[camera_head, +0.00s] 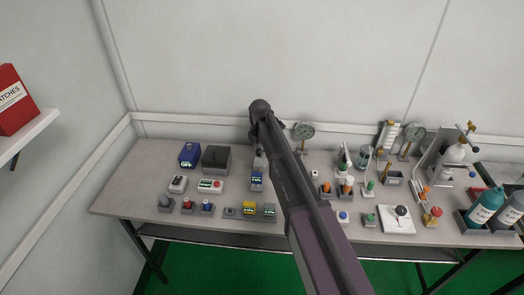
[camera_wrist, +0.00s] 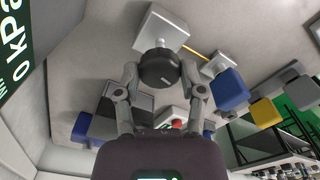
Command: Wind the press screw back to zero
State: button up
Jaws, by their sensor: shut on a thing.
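In the wrist view, my gripper (camera_wrist: 160,76) is shut on a dark round knob, the press screw (camera_wrist: 158,64), with one finger on each side of it. The knob sits on a pale grey block (camera_wrist: 160,22). At the left edge, a close dark green display (camera_wrist: 14,62) shows large white characters that read like "0 kPa", partly cut off.
The bench (camera_head: 130,190) holds several handheld testers, among them a blue one (camera_head: 190,154) and a yellow one (camera_head: 249,209). A dial gauge (camera_head: 304,131) stands behind my arm. Bottles (camera_head: 484,208) crowd the right end. The bench's left end is clear.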

jog(key=shift+s+n, duration=0.2)
jog(key=shift+n, duration=0.9)
jog(key=o, duration=1.2)
jog(key=shift+c, duration=0.2)
jog(key=shift+w, duration=0.1)
jog(key=shift+w, duration=0.1)
